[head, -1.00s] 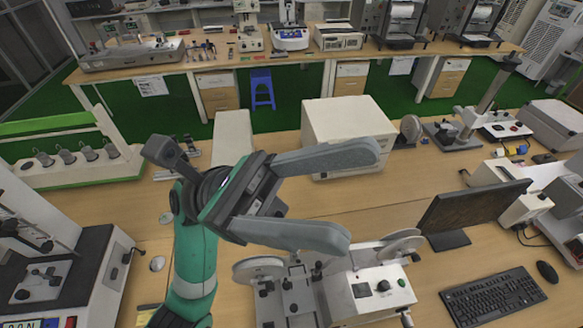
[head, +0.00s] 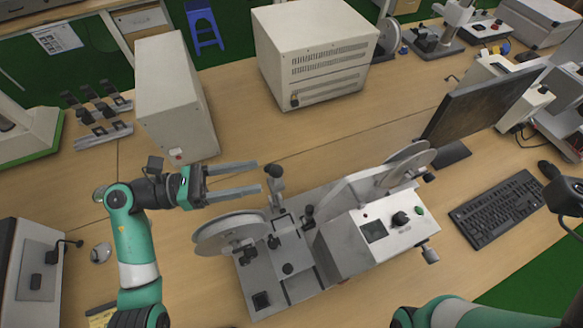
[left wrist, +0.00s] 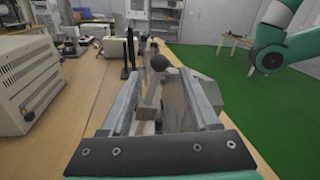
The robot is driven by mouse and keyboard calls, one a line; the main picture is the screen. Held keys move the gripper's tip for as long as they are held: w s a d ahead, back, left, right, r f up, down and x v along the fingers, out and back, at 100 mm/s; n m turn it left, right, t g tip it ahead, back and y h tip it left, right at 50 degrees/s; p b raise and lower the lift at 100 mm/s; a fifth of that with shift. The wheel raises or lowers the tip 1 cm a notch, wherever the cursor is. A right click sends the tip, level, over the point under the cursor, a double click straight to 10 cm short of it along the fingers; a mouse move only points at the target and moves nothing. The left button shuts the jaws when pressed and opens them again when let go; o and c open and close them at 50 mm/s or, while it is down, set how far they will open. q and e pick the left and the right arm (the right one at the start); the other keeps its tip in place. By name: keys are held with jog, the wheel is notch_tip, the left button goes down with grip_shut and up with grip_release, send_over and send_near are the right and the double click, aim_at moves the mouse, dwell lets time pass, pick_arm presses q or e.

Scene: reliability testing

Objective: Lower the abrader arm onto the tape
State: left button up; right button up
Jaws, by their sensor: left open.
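The abrader machine (head: 330,272) stands on the bench, with a reel (head: 230,232) at its left and another reel (head: 405,163) at its right. A raised arm with a round black knob (head: 274,171) stands at its back left; this looks like the abrader arm. My left gripper (head: 259,177) is open, with its fingertips just left of the knob. In the left wrist view the knob (left wrist: 158,62) shows between and beyond the open fingers (left wrist: 168,80); I see no contact. I cannot make out the tape clearly. My right arm shows at the lower right; its fingers are out of view.
A tall white box (head: 175,95) stands behind my left gripper, and a large vented white box (head: 310,50) stands farther back. A monitor (head: 485,105) and a keyboard (head: 510,222) are to the right. Bare bench lies between the boxes and the machine.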

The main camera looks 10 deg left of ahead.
pick_arm(q)
jog(key=x, duration=0.9)
jog(key=shift+d, duration=0.2)
jog(key=shift+w, duration=0.15)
grip_shut()
dwell(0.8)
